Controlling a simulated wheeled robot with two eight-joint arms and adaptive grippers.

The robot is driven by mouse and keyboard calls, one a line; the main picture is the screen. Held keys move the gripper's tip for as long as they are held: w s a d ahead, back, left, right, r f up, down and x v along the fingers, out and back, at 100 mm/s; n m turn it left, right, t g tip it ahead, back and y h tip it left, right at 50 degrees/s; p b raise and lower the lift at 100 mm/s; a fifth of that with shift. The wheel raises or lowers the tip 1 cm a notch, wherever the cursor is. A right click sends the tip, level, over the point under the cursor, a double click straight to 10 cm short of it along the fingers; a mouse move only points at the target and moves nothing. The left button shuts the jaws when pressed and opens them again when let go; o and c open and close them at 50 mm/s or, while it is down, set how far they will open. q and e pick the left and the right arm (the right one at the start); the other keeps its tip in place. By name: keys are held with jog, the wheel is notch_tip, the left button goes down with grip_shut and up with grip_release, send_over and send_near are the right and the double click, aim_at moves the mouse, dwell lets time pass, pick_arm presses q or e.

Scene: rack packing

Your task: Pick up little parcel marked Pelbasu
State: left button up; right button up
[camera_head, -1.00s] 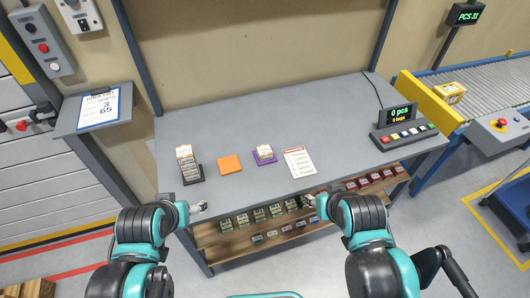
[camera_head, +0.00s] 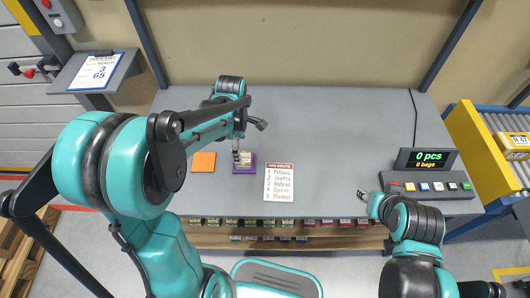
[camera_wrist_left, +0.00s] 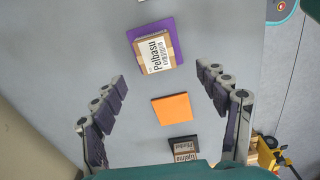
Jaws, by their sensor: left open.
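The small brown parcel with a white label reading Pelbasu (camera_wrist_left: 155,55) lies on a purple square mat (camera_wrist_left: 176,33) in the left wrist view. In the head view, the parcel (camera_head: 247,158) is partly covered by a finger of my left gripper (camera_head: 247,140). In the left wrist view, the left gripper (camera_wrist_left: 160,76) is open and empty, its fingers spread wide. The parcel shows beyond the fingertips, between their lines, apart from them. My right gripper (camera_head: 365,195) is near the table's front right; its opening is too small to judge.
An orange square (camera_head: 203,162) lies left of the purple mat, a printed list card (camera_head: 279,182) right. A dark holder with labelled parcels (camera_wrist_left: 183,144) shows in the wrist view. A button console (camera_head: 428,185) stands at right. The table's back (camera_head: 330,115) is clear.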

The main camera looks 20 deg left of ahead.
aim_at(243, 158)
pick_arm(q)
jog(key=shift+w+d+f+n, duration=0.25)
jog(key=shift+w+f+n, duration=0.05)
jog(key=shift+w+f, duration=0.05)
jog(key=shift+w+d+f, duration=0.1)
jog(key=shift+w+f, duration=0.05)
jog(key=shift+f, duration=0.15)
notch_tip(243, 158, down, 3)
jog(key=shift+r+b, duration=0.2)
jog(key=shift+b, duration=0.5)
notch_tip(243, 158, down, 5)
jog(key=b, duration=0.2)
jog(key=shift+r+b, duration=0.1)
jog(key=shift+b, duration=0.2)
jog(key=shift+r, duration=0.1)
pick_arm(e)
jog(key=f, duration=0.3)
jog(key=shift+w+d+f, duration=0.25)
jog(key=shift+d+f, duration=0.05)
jog(key=shift+f, duration=0.1)
pick_arm(q)
jog(key=shift+c, duration=0.2)
jog(key=c, duration=1.2)
